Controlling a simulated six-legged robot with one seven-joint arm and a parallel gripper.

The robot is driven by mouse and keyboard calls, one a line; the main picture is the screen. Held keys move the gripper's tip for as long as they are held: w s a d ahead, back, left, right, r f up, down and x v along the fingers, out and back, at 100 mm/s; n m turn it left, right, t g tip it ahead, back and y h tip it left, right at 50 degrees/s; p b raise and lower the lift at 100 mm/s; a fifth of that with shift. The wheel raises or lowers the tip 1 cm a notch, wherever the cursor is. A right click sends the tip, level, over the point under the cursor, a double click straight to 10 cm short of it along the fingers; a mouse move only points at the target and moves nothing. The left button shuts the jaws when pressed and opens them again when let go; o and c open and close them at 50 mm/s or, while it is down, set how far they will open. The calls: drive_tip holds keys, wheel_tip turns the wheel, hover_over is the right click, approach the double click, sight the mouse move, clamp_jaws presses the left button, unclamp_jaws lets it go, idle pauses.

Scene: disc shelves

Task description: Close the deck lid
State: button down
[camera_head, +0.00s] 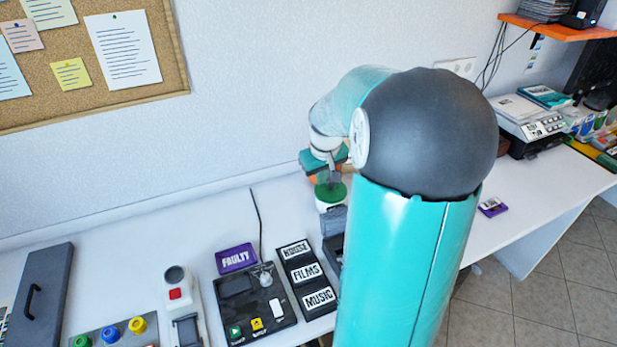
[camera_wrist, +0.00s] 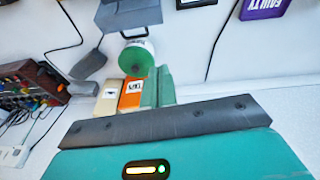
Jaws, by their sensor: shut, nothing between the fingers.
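My gripper's two green fingers (camera_wrist: 158,87) are pressed together, empty, in front of its dark bar in the wrist view. In the head view my arm hides much of the area around it. The box partly shows in the head view (camera_head: 333,220). A green-topped white cylinder (camera_wrist: 137,58) stands between fingers and box. A black panel (camera_head: 255,300) with play and eject-like buttons lies left of my arm.
A dark slab with a handle (camera_head: 38,298) lies at far left. A purple FAULTY box (camera_head: 236,258) and labelled HOUSE, FILMS and MUSIC slots (camera_head: 308,272) are near the panel. Orange (camera_wrist: 131,92) and beige (camera_wrist: 109,101) blocks stand beside the fingers. The wall is close behind.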

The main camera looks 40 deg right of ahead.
hover_over(339, 218)
drive_tip(key=w+d, duration=0.2)
drive_tip(key=s+x, duration=0.1)
drive_tip(key=x, duration=0.3)
drive_tip(key=shift+m+y, duration=0.3)
drive_tip(key=shift+m, duration=0.1)
drive_tip(key=x, duration=1)
drive_tip(key=shift+s+f, duration=0.2)
drive_tip(key=shift+f, duration=0.05)
drive_tip(key=shift+r, duration=0.1)
